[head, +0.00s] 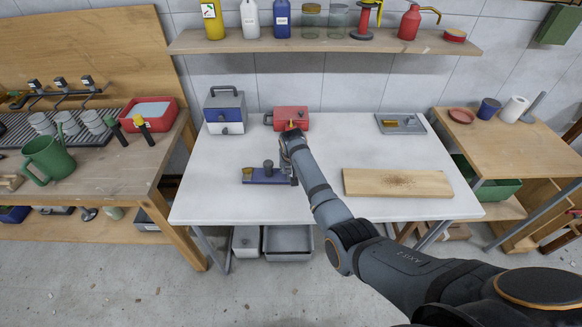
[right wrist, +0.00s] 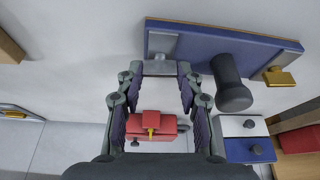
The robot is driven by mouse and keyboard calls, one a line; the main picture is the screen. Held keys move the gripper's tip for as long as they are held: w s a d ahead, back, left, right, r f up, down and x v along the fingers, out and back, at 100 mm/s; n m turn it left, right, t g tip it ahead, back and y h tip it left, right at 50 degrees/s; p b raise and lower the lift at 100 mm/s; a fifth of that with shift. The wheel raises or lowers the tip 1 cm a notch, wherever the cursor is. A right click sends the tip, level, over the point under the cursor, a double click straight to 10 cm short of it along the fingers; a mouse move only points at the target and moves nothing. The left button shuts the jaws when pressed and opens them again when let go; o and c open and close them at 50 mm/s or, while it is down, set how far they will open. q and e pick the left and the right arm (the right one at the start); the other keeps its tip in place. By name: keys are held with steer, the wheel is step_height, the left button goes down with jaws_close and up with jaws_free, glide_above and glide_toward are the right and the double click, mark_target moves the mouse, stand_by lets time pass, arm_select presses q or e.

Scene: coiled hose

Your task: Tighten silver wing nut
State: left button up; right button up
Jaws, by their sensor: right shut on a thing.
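A blue board fixture (head: 268,176) lies on the white table and also fills the upper part of the right wrist view (right wrist: 285,52). A dark cylindrical post stands near its middle (right wrist: 231,88). A brass wing nut (right wrist: 279,77) is at one end, seen at the left end in the head view (head: 247,174). The silver wing nut (right wrist: 160,68) is at the other end, by a small silver plate. My right gripper (head: 294,181) is at that end, its fingertips closed on the silver wing nut, which they mostly hide in the head view. My left gripper is out of view.
A wooden board (head: 398,182) lies right of my right arm. A red box (head: 289,118), a blue-and-white box (head: 225,111) and a grey tray (head: 401,124) stand along the back of the table. The table's left front is clear.

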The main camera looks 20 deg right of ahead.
steer(key=o, duration=1.2)
steer(key=v, duration=1.2)
steer(key=shift+f, duration=0.1)
